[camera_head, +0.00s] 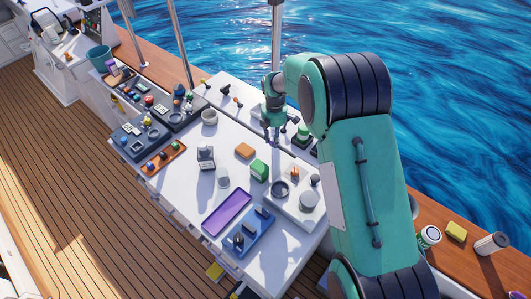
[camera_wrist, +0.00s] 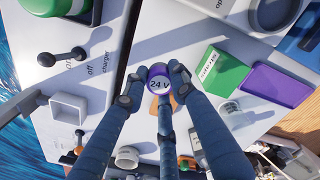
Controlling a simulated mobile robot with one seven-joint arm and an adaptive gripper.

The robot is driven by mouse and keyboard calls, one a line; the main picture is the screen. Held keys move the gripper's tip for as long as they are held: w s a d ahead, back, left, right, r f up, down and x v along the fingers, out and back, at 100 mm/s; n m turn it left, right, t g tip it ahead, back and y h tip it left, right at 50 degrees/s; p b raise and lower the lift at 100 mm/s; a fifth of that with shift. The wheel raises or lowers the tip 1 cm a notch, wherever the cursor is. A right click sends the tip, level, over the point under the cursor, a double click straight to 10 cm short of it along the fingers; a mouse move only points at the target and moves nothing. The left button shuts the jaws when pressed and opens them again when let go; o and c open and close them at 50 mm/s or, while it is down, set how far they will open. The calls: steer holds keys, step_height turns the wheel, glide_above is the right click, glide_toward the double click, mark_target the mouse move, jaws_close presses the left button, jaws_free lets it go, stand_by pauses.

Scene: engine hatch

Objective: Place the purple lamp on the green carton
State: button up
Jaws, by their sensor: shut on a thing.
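My gripper (camera_head: 273,138) hangs above the white hatch top, near its seam on the sea side. In the wrist view its fingers (camera_wrist: 159,80) are shut on the purple lamp (camera_wrist: 160,92), a short round purple piece with a white face marked "24 V". In the head view I cannot make the lamp out clearly between the fingers. The green carton (camera_head: 260,170) stands on the white top below and slightly left of my gripper in the picture. In the wrist view the green carton (camera_wrist: 222,73), with a white label, lies to the right of the lamp, apart from it.
An orange block (camera_head: 244,151) lies close to the carton. A white panel (camera_head: 291,208) with round parts is to its right. A clear glass (camera_head: 223,179), a purple tray (camera_head: 227,212) and a blue tray (camera_head: 250,235) are nearby. A switch lever (camera_wrist: 62,57) stands beyond the seam.

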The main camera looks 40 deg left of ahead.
steer(key=shift+s+d+r, duration=0.2)
steer(key=shift+s, duration=0.35)
steer(key=s+d+r+m+b, duration=0.1)
steer(key=s+d, duration=0.6)
steer(key=s, duration=0.3)
steer(key=s+d+r+m+b, duration=0.1)
steer(key=s+d+r, duration=0.1)
steer(key=s+d, duration=0.5)
steer(key=s, duration=0.3)
steer(key=shift+d+b, duration=0.2)
steer(key=shift+b, duration=0.15)
steer(key=shift+w+a+r, duration=0.1)
steer(key=shift+w, duration=0.05)
glide_above(259, 165)
steer(key=shift+f+p, duration=0.35)
steer(key=shift+f, duration=0.4)
steer(key=shift+f, duration=0.1)
steer(key=shift+f, duration=1.65)
steer(key=shift+f, duration=0.2)
